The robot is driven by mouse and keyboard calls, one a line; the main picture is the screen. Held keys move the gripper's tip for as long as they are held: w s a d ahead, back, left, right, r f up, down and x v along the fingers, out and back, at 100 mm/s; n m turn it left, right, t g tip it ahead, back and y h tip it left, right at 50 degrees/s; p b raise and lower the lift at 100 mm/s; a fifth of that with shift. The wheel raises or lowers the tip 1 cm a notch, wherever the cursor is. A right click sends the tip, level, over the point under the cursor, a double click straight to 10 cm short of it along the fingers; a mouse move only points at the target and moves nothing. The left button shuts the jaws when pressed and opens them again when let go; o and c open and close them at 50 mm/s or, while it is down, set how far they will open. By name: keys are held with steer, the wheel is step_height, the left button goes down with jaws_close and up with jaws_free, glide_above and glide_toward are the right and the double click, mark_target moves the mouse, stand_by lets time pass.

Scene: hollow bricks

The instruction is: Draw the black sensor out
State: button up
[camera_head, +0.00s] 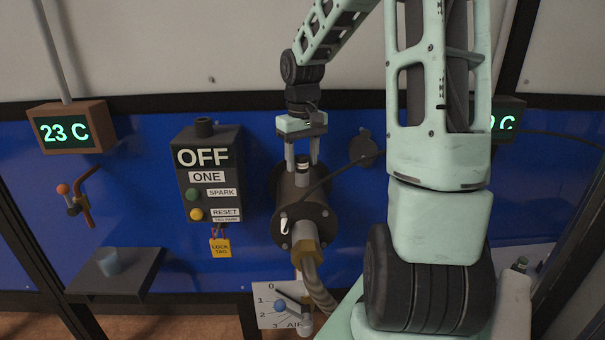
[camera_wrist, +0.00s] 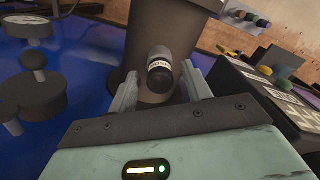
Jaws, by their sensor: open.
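The black sensor (camera_head: 302,166) is a short dark cylinder with a pale label band. It stands up from the top of a dark round flanged housing (camera_head: 289,215). In the wrist view the sensor (camera_wrist: 159,70) shows its rounded black end and a white printed band. My gripper (camera_head: 302,156) points down over it, open, with one finger on each side. In the wrist view there are gaps between the sensor and both fingers of my gripper (camera_wrist: 158,84). The sensor's lower part is hidden in the housing.
A control box (camera_head: 209,172) reading OFF is left of the housing, with a yellow lock tag (camera_head: 220,248) below it. A black cable crosses in front of the housing. A round dark cover (camera_head: 364,148) is on the right. A shelf (camera_head: 135,283) with a cup stands lower left.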

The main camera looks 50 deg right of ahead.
steer(key=shift+f, duration=0.15)
stand_by(0.6)
steer(key=c, duration=1)
